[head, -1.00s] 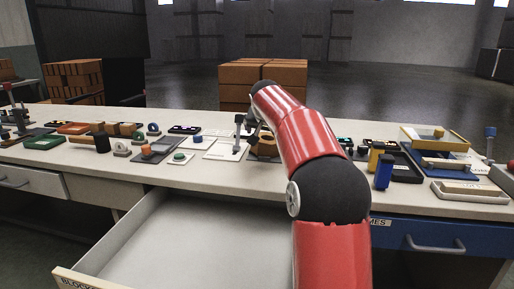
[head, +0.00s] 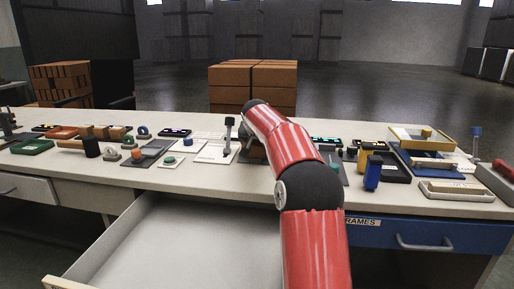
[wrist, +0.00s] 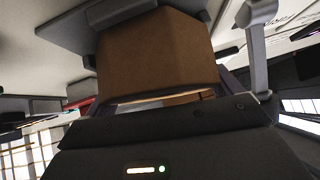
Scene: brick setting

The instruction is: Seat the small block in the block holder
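A brown block-shaped thing (wrist: 157,48) fills the upper middle of the wrist view, just beyond my gripper (wrist: 170,90). Dark finger parts show at both its lower sides; I cannot tell whether they press on it. A sliver of brown (head: 256,152) shows beside my arm in the head view, mostly hidden by it. My gripper is hidden behind my arm there. I cannot tell for sure which thing is the block holder. A grey plate (wrist: 85,28) and a grey post (wrist: 257,50) flank the brown thing in the wrist view.
An upright stand (head: 229,138) is close left of my arm. Several small items crowd the bench (head: 120,180). An open drawer (head: 165,240) juts out in front.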

